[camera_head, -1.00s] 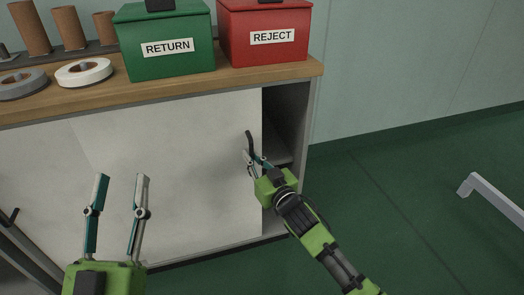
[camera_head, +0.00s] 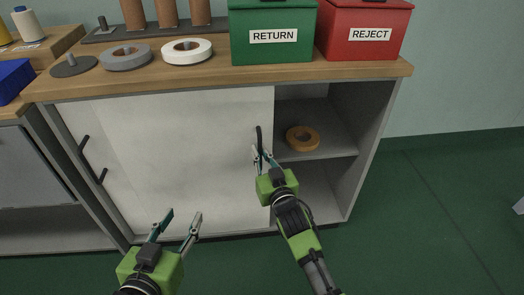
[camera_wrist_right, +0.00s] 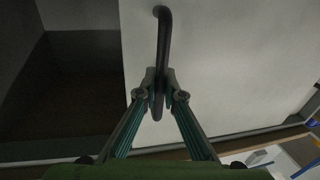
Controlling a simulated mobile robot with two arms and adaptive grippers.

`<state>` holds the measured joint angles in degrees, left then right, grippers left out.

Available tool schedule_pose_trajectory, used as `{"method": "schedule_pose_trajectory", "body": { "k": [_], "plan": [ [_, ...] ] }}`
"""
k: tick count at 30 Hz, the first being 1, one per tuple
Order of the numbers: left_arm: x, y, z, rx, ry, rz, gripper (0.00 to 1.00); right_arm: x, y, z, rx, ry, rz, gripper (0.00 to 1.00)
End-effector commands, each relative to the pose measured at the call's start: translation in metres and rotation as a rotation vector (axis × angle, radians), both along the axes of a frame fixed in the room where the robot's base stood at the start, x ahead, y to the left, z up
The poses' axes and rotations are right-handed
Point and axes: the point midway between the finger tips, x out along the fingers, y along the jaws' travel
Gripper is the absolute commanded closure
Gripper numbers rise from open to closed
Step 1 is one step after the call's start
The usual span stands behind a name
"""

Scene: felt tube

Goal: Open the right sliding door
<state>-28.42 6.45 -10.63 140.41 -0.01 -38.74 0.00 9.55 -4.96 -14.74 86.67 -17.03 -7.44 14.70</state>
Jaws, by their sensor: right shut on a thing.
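The right sliding door (camera_head: 205,150) is a white panel under the wooden top of the cabinet. It stands partly open, with the cabinet's right side uncovered. Its black handle (camera_head: 259,136) is near the door's right edge. My right gripper (camera_head: 260,158) is shut on the handle; the right wrist view shows both fingers around the handle's end (camera_wrist_right: 162,60). My left gripper (camera_head: 179,219) is open and empty, in front of the cabinet's lower left part.
An orange-brown tape roll (camera_head: 302,138) lies on the inner shelf (camera_head: 335,145). On the top stand the green RETURN bin (camera_head: 272,50), the red REJECT bin (camera_head: 365,47), a white roll (camera_head: 187,56) and a grey roll (camera_head: 125,61). The floor at right is free.

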Motion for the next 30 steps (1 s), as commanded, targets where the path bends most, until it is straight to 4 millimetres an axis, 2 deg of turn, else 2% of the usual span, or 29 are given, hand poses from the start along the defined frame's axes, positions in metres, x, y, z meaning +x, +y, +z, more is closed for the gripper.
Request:
{"method": "schedule_pose_trajectory", "body": {
  "k": [11,12,14,25,30],
  "plan": [
    [-0.001,0.001,-0.002,0.003,0.011,0.001,0.60,0.000,0.001,0.001,0.001,-0.003,0.001,1.00],
    [-0.001,0.001,-0.002,0.003,0.011,0.001,0.60,0.000,0.001,0.001,0.001,-0.003,0.001,0.89],
    [-0.001,0.001,-0.002,0.002,0.010,0.001,0.60,0.000,0.001,0.001,0.001,-0.003,0.001,0.75],
    [-0.001,0.000,-0.002,0.002,0.009,0.000,0.60,-0.001,0.000,0.000,0.000,-0.001,0.000,0.75],
    [-0.001,0.000,-0.002,0.002,0.009,0.000,0.60,-0.016,-0.004,-0.001,0.000,-0.001,0.000,0.75]
  ]
}}
